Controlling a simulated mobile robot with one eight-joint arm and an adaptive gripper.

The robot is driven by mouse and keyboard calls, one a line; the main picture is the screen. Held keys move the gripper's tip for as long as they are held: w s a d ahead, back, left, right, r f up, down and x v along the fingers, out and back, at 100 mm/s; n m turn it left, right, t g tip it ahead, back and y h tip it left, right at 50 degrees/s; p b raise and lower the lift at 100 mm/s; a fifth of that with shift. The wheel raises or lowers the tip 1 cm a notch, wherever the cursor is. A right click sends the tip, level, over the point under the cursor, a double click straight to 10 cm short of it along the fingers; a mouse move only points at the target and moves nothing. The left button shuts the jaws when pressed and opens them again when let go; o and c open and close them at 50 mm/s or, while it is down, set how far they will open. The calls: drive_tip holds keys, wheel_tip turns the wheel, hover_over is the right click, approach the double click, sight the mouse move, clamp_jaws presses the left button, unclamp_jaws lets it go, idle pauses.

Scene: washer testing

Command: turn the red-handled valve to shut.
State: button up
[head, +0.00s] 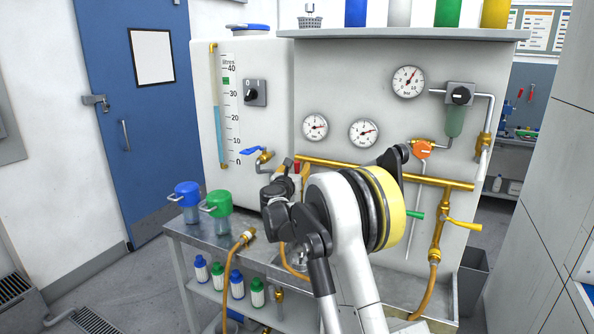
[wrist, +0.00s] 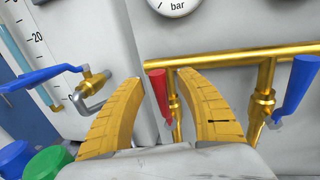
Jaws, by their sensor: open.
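The red handle (wrist: 158,96) of the valve shows between my gripper's fingers in the wrist view, hanging roughly along a short brass branch (wrist: 175,105) below the horizontal brass pipe. A small patch of red (head: 297,167) shows in the head view, mostly hidden by my arm. My gripper (wrist: 160,82) is open, with one yellow finger on each side of the handle and gaps between. I cannot tell whether the fingers reach the handle's depth. In the head view my arm hides the fingers.
A blue-handled valve (wrist: 45,77) is left of my gripper, and another blue handle (wrist: 297,90) is close on the right. The brass pipe (head: 335,164) runs along the panel. Blue (head: 187,194) and green (head: 219,204) lidded jars stand on the bench's left.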

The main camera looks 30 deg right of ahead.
clamp_jaws()
